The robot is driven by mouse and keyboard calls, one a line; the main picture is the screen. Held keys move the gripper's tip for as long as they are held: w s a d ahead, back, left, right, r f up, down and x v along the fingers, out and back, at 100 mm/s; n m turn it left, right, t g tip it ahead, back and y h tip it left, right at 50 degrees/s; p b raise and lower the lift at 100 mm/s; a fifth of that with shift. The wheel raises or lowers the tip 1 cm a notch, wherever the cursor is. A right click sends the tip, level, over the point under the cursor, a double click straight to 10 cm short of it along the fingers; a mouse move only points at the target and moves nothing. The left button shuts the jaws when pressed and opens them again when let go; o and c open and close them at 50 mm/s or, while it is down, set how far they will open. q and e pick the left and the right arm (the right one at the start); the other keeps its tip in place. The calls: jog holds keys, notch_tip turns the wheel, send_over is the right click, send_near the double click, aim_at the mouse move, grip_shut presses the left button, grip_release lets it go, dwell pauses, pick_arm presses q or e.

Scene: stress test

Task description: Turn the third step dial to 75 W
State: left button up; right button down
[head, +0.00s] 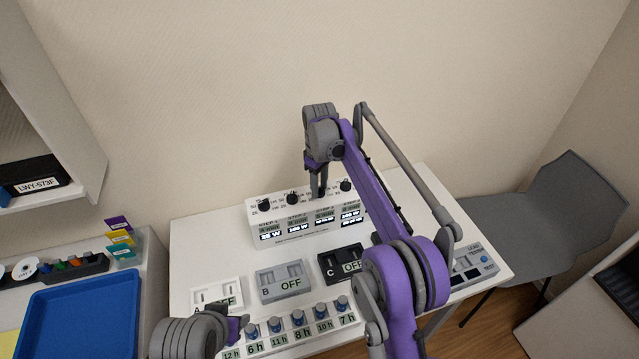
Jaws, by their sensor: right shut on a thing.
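The white step panel (285,246) stands at the back of the table with a row of dark dials and a display under each. The first dial (264,205), second dial (292,198) and fourth dial (346,185) show. My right gripper (319,192) points down at the third dial's place and is shut on that dial, which it mostly hides. The third display (325,220) is too small to read surely; the first display (270,237) reads 25 W. My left gripper (240,324) is low at the front left, its jaws unclear.
Switch boxes B (284,281) and C (341,263) stand in front of the panel, with a row of blue-topped knobs (298,318) nearer. A tester (472,268) is at right. A blue tray (75,318) lies on the left surface. A grey chair (545,215) stands right.

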pick_arm(q)
jog(key=shift+w+r, duration=0.15)
jog(key=shift+r, duration=0.25)
pick_arm(e)
jog(key=shift+m, duration=1.3)
jog(key=shift+c, duration=2.3)
grip_release()
pick_arm(q)
jog(key=shift+w+r+p, duration=0.35)
jog(key=shift+r+p, duration=0.2)
jog(key=shift+r, duration=0.1)
jog(key=shift+w+r+p, duration=0.3)
jog(key=shift+r+p, duration=0.2)
jog(key=shift+r, duration=0.1)
pick_arm(e)
notch_tip(320, 180, up, 11)
jog(key=shift+f, duration=0.1)
